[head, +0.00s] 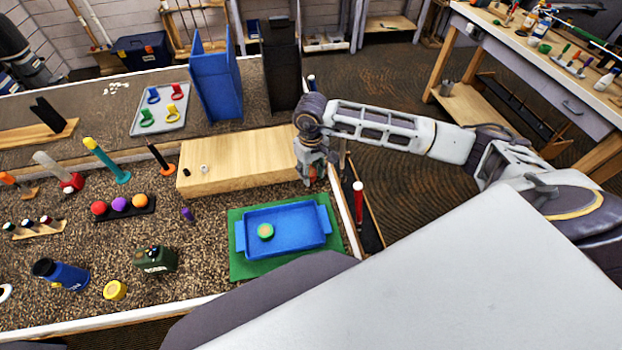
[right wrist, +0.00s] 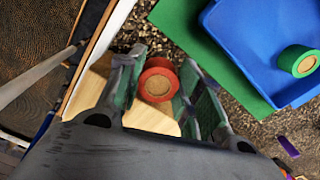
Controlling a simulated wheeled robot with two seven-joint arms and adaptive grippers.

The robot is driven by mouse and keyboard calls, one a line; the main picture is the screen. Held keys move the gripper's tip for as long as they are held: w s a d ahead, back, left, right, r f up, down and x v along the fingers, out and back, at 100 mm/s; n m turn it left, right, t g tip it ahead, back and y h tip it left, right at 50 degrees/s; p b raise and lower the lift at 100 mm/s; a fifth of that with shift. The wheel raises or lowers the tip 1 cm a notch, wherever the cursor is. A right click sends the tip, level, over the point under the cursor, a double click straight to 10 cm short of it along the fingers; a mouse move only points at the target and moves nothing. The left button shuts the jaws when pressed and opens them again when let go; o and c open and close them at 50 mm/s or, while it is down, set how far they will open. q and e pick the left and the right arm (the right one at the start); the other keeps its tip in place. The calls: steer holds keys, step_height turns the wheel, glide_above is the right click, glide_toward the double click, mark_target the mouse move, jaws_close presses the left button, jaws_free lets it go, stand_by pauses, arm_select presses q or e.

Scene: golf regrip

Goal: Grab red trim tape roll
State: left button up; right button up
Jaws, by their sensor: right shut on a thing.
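The red trim tape roll (right wrist: 157,84) has a tan core and sits between the fingers of my right gripper in the right wrist view. My right gripper (right wrist: 160,92) is shut on it, one finger on each side. In the head view my right gripper (head: 312,181) is at the right end of the light wooden block (head: 240,164), and it mostly hides the roll. My left gripper is not in view.
A blue tray (head: 285,247) on a green mat (head: 238,267) holds a green tape roll (head: 265,231), just nearer than my right gripper. Tall blue (head: 217,85) and black holders stand behind the block.

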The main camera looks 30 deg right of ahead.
steer(key=shift+r+b, duration=0.4)
steer(key=shift+r, duration=2.05)
steer(key=shift+w, duration=0.1)
